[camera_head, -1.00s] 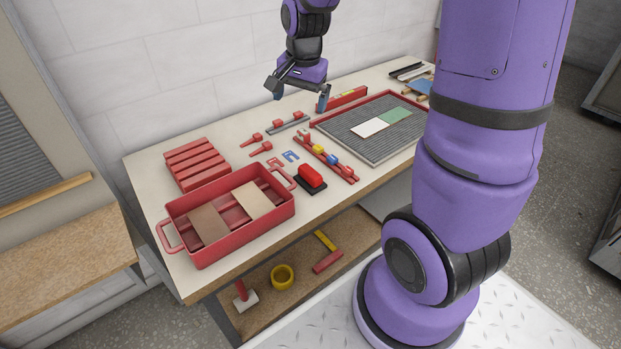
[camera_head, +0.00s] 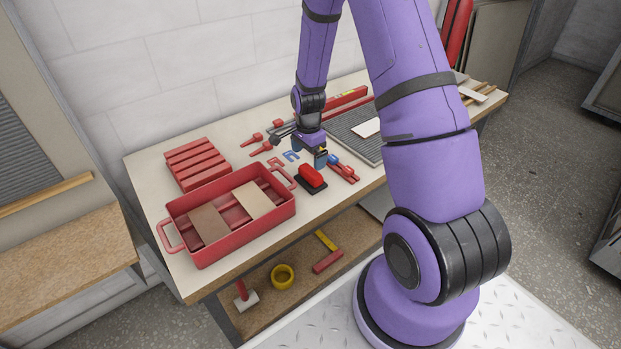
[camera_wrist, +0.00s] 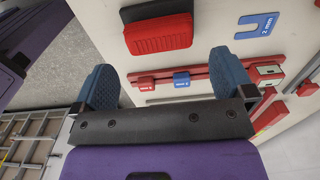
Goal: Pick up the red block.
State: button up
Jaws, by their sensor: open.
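The red block (camera_head: 311,176) has a black base and lies on the pale bench top, just right of the red tray. In the wrist view the red block (camera_wrist: 160,35) shows at the top, its ribbed red side facing the camera. My gripper (camera_head: 301,148) is over the bench, behind the block in the head view. In the wrist view my gripper (camera_wrist: 163,62) has its two blue fingers wide apart with nothing held. The block lies beyond the fingertips, roughly centred between them. I cannot tell the exact height of the fingers above the bench.
A red handled tray (camera_head: 230,239) stands close left of the block. A red rail (camera_wrist: 205,76) with small tags lies near my fingers. A blue "2 mm" piece (camera_wrist: 257,25) lies beside the block. A grey ribbed mat (camera_head: 352,134) is farther right.

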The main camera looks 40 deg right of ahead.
aim_at(311, 170)
jog(key=shift+s+d+f, duration=0.1)
jog(key=shift+d+f, duration=0.05)
jog(key=shift+f, duration=1.55)
jog(key=shift+d+f, duration=0.15)
jog(key=shift+f, duration=1.55)
jog(key=c, duration=0.7)
